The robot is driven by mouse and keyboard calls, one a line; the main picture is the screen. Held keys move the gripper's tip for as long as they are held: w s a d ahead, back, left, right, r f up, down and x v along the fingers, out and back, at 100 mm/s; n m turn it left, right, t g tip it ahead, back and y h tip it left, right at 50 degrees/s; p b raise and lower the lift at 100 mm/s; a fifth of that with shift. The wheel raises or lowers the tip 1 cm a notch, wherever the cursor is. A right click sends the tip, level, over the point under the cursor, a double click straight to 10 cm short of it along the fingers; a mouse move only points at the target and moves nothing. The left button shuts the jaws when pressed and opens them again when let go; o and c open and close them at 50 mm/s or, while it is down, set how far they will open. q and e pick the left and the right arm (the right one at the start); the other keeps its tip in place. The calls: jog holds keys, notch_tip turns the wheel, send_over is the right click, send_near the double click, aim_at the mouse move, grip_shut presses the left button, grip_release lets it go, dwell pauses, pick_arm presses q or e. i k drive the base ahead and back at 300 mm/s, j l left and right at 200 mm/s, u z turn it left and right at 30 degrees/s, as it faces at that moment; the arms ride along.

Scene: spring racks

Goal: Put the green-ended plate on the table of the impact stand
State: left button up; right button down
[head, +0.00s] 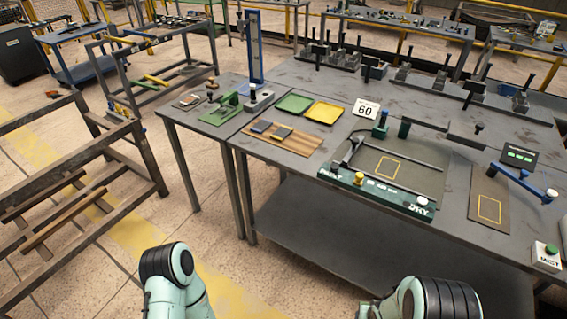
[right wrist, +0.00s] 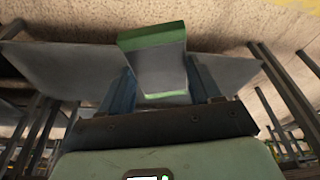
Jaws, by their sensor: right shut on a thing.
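The green-ended plate (right wrist: 158,62), grey with a green band at each end, is in the right wrist view. My right gripper (right wrist: 160,82) is shut on it, with a dark blue finger on either side. The plate does not show in the head view, nor does either gripper; only parts of my arms show at its bottom edge. A stand with a tall blue column (head: 255,50), which looks like the impact stand, is at the back left of the benches. Its low grey base (head: 260,104) carries a small black-and-white part. My left gripper is out of view.
A green clamp-like device (head: 224,108) stands left of the column. A green tray (head: 294,103), a yellow tray (head: 323,113), a striped wooden board (head: 295,143) with dark pieces and a "60" sign (head: 366,109) are nearby. A green-fronted fixture (head: 378,190) occupies the front middle.

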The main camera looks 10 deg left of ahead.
aim_at(246, 87)
jog(key=j+u, duration=0.1)
jog(key=j, duration=0.45)
jog(key=i+j, duration=0.15)
jog(key=j, duration=0.35)
jog(key=j+u, duration=0.15)
jog(key=j, duration=0.4)
jog(key=i+j, duration=0.2)
jog(key=j, duration=0.3)
jog(key=i+j+u, duration=0.15)
jog(key=j, duration=0.4)
jog(key=i+j+u, duration=0.1)
jog(key=j, duration=0.4)
jog(key=i+j, duration=0.15)
jog(key=j, duration=0.35)
jog(key=i+j+u, duration=0.15)
jog(key=j, duration=0.35)
